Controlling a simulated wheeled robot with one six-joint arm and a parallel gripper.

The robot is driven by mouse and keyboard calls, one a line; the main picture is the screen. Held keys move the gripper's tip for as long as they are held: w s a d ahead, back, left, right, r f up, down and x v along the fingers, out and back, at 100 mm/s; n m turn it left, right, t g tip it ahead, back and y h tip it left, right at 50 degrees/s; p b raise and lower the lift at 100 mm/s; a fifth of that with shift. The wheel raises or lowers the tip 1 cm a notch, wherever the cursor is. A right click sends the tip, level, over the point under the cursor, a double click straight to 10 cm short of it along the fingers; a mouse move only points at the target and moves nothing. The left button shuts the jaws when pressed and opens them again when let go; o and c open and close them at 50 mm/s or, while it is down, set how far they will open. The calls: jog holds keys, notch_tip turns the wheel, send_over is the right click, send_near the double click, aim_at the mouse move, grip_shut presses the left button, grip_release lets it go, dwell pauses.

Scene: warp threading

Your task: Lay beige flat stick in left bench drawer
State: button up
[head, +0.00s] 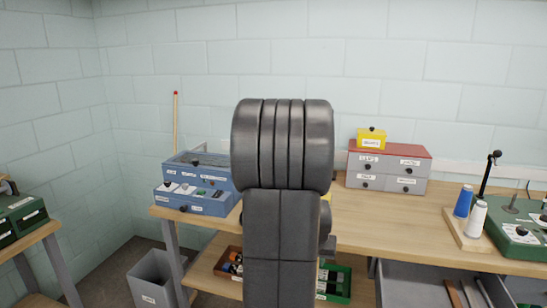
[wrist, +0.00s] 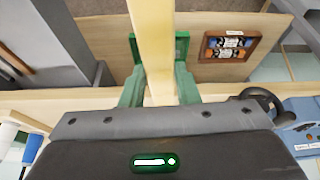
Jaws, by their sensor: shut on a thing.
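My gripper (wrist: 160,84) has green fingers and is shut on the beige flat stick (wrist: 153,40) in the wrist view. The stick runs from between the fingers out past the top of the picture. In the head view my own arm hides the gripper and the stick. An open grey bench drawer (head: 405,289) shows at the bottom right of the head view, right of my arm, with long brown and pale items in its right part. An open grey drawer also shows at the upper left of the wrist view (wrist: 50,38), to the side of the stick.
The bench top (head: 390,215) is clear in the middle. Blue (head: 462,201) and white (head: 476,218) spools stand at right, a blue box (head: 195,203) at left. Below is a shelf with a green bin (head: 335,283).

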jog(key=w+a+f+n, duration=0.1)
jog(key=w+a+f, duration=0.1)
jog(key=a+f, duration=0.3)
jog(key=w+a+f+n+y, duration=0.1)
jog(key=w+a+f, duration=0.2)
jog(key=a+f, duration=0.3)
jog(key=shift+w+a+f, duration=0.2)
jog(key=shift+w+f, duration=0.1)
jog(key=shift+f, duration=0.1)
jog(key=shift+d, duration=0.1)
